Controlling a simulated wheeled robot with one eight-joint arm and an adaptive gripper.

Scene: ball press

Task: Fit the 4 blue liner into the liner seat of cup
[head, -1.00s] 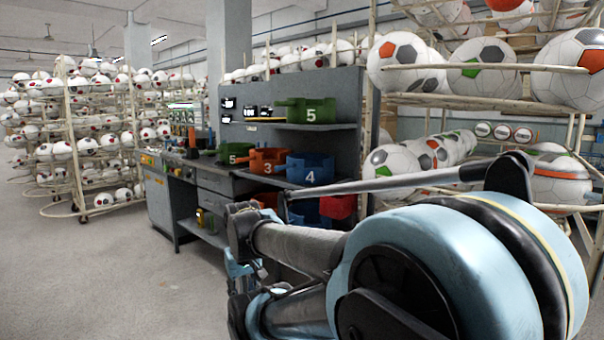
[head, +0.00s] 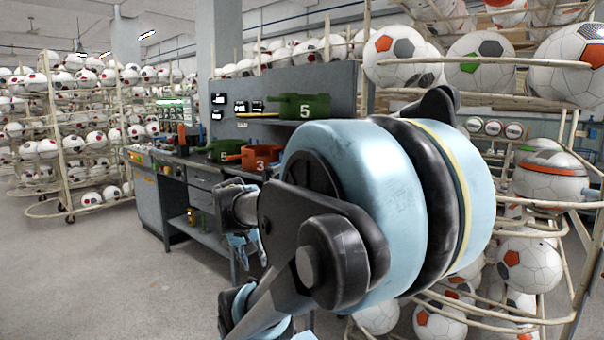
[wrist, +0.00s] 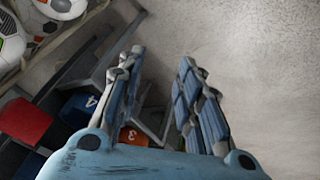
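The blue liner marked 4 (wrist: 76,108) shows at the left of the wrist view, partly behind my gripper's left finger. In the head view my arm hides it. My gripper (wrist: 158,62) is open and empty, with its two fingers apart over bare floor and the edge of the bench. In the head view my gripper (head: 243,250) hangs low in front of the bench. I cannot pick out the cup or its liner seat in either view.
A red bin (wrist: 24,121) is beside the blue one. Ball racks (head: 560,235) stand close on the right. Floor at left is free.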

